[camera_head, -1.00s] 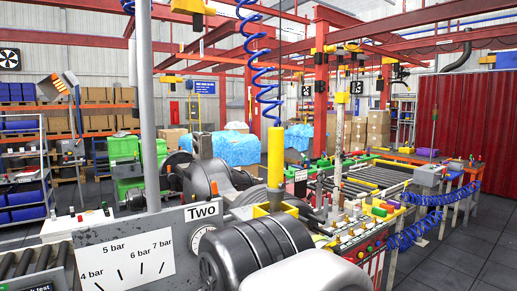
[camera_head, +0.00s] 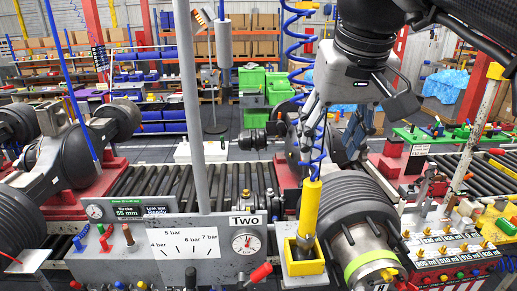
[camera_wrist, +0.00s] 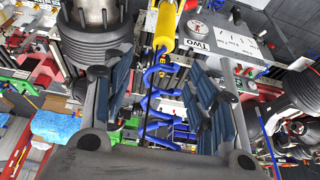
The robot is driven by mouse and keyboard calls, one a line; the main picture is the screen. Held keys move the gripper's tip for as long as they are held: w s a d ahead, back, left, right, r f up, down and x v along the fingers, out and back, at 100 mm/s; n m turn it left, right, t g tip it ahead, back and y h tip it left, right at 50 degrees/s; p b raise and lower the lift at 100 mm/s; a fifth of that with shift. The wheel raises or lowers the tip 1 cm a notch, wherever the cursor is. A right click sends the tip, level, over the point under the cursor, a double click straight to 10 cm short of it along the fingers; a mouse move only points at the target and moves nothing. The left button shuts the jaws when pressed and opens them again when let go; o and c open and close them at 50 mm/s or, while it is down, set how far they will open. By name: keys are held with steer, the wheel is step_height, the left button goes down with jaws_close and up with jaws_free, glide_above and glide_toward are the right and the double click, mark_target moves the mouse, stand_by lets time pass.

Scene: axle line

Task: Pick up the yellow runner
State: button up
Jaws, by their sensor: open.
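The yellow runner (camera_head: 311,205) is an upright yellow cylinder with a dark lower end. It hangs on a blue coiled hose (camera_head: 318,160), and its lower end is inside a yellow open-topped holder (camera_head: 304,268). My gripper (camera_head: 336,135) is open, above and slightly right of the runner in the head view. In the wrist view, the runner (camera_wrist: 166,28) is at the top centre, beyond the fingertips of my gripper (camera_wrist: 162,75). The blue coils (camera_wrist: 155,105) appear between the two fingers. Whether they touch a finger I cannot tell.
A grey panel marked "Two" (camera_head: 185,238) with a gauge stands left of the holder. A black ribbed drum (camera_head: 347,205) is close on the right. A grey post (camera_head: 190,110) rises on the left. A control box with coloured buttons (camera_head: 440,275) is at the lower right.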

mark_target(312, 181)
steer(key=x, duration=1.1)
steer(key=shift+a+f+b, duration=0.3)
steer(key=shift+f, duration=0.05)
steer(key=x, duration=0.4)
steer(key=shift+s+d+f, duration=0.1)
steer(key=shift+s+f, duration=0.05)
steer(key=shift+s, duration=0.15)
steer(key=shift+w+f, duration=0.3)
steer(key=shift+f, duration=0.3)
steer(key=shift+c, duration=0.4)
jaws_close()
steer(key=shift+r, duration=0.15)
